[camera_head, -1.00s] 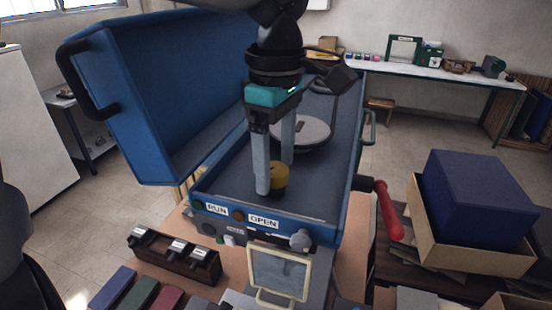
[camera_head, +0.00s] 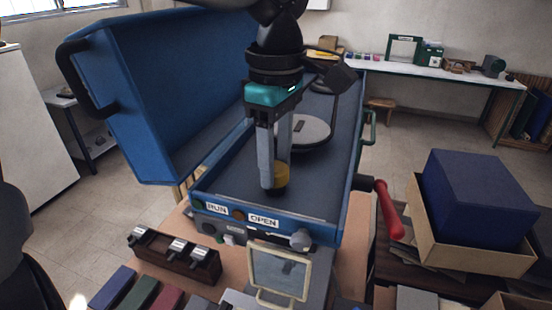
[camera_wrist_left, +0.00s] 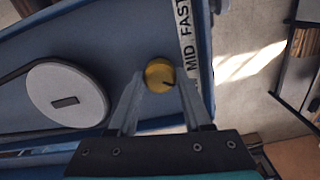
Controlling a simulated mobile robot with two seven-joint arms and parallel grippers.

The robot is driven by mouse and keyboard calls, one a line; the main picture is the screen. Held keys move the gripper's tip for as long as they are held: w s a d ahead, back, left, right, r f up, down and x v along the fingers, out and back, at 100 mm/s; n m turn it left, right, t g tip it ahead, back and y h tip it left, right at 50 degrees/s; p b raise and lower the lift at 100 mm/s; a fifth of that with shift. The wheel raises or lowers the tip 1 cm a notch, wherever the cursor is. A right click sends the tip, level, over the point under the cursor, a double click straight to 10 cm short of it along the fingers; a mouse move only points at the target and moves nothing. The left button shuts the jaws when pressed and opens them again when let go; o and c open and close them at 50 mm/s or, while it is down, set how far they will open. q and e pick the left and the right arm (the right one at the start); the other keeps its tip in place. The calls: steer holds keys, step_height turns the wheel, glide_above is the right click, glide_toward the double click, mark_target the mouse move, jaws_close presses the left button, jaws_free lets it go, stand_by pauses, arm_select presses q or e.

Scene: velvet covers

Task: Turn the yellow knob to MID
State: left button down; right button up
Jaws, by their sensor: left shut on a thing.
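The yellow knob (camera_head: 282,177) stands on the dark-blue panel inside the blue case (camera_head: 268,215); it also shows in the left wrist view (camera_wrist_left: 157,73). A dark pointer line on its top slants toward the lower right in that view. The label strip (camera_wrist_left: 191,45) beside it reads MID and FAST; the pointer aims below the word MID, and the strip's lower part is hidden by a finger. My left gripper (camera_head: 274,178) reaches down from above and is shut on the knob, one finger on each side. My right gripper is not in view.
A round grey disc (camera_head: 312,131) lies behind the knob on the panel. The open blue lid (camera_head: 150,95) rises on the left. A red-handled lever (camera_head: 389,210) sticks out on the right. A framed screen (camera_head: 279,272) and a dark holder (camera_head: 174,256) stand in front.

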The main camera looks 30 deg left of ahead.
mark_target(276, 167)
arm_select(q)
steer(key=shift+m, duration=0.3)
steer(key=m+b, duration=0.1)
steer(key=m, duration=0.1)
steer(key=shift+m, duration=0.4)
steer(key=shift+m+b, duration=0.3)
steer(key=shift+m, duration=1.3)
steer(key=shift+c, duration=1.7)
jaws_free()
step_height(276, 167, up, 15)
steer(key=shift+r, duration=0.15)
